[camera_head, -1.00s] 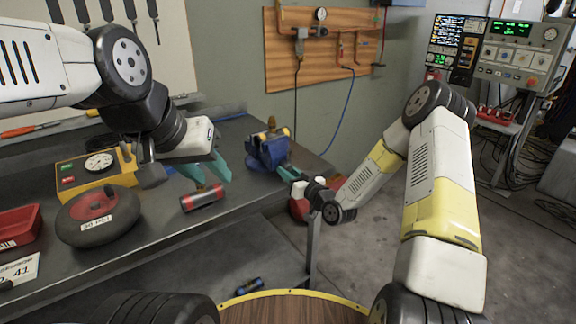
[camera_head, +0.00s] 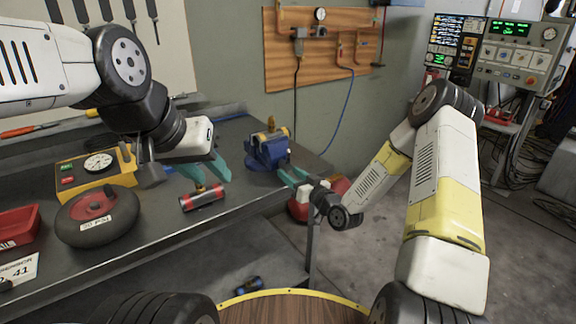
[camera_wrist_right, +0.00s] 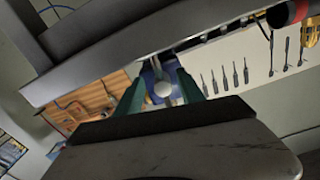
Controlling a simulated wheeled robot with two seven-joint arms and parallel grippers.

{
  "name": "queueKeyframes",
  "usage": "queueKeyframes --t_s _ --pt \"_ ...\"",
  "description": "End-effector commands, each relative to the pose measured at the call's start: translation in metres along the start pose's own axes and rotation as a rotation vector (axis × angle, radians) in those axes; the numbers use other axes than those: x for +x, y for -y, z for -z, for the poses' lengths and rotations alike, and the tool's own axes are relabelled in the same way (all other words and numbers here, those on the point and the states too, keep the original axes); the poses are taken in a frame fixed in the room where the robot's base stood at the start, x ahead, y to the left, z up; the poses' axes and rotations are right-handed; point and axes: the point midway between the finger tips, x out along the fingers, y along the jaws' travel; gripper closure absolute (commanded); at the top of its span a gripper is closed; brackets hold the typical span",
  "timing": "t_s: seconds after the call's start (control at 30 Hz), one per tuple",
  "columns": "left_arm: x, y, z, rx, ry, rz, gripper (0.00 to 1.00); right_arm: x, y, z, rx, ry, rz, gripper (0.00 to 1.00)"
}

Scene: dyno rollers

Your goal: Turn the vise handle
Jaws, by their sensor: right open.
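The blue vise (camera_head: 266,150) stands at the bench's right corner in the head view. Its blue body also shows between my fingers in the right wrist view (camera_wrist_right: 151,76). A pale round knob (camera_wrist_right: 162,91) is in front of it there, between the fingertips; it may be the end of the handle. My right gripper (camera_head: 286,172) is open, beside the vise's front; contact cannot be told. Its teal fingers stand apart in the wrist view (camera_wrist_right: 160,84). My left gripper (camera_head: 207,182) is open above a red and black cylinder (camera_head: 203,198), away from the vise.
The bench (camera_head: 165,222) also holds a yellow gauge box (camera_head: 97,172), a black wheel (camera_head: 97,217) and a red bin (camera_head: 17,226). A red object (camera_head: 302,209) is beyond the bench's right edge.

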Motion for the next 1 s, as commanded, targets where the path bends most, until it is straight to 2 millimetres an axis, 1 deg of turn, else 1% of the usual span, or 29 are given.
queueKeyframes --t_s 0.03,0.2,0.33,0.47,0.77,0.87,1.0 --pt "0.0 0.0 0.0 0.0 0.0 0.0 0.64 -0.01 -0.001 0.0 0.001 0.002 -0.001 0.54" --pt "0.0 0.0 0.0 0.0 0.0 0.0 0.64 -0.038 -0.001 0.0 0.001 0.001 -0.002 0.54" --pt "0.0 0.0 0.0 0.0 0.0 0.0 0.64 -0.051 0.0 0.0 0.0 0.0 0.0 0.54" --pt "0.0 0.0 0.0 0.0 0.0 0.0 0.64 -0.055 0.0 0.0 0.001 0.0 0.0 0.54" --pt "0.0 0.0 0.0 0.0 0.0 0.0 0.64 -0.054 0.0 0.002 -0.008 0.009 0.001 0.54" --pt "0.0 0.0 0.0 0.0 0.0 0.0 0.64 -0.052 -0.003 0.009 -0.046 0.063 -0.003 0.54" --pt "0.0 0.0 0.0 0.0 0.0 0.0 0.64 -0.052 -0.013 0.028 -0.139 0.218 -0.036 0.54"
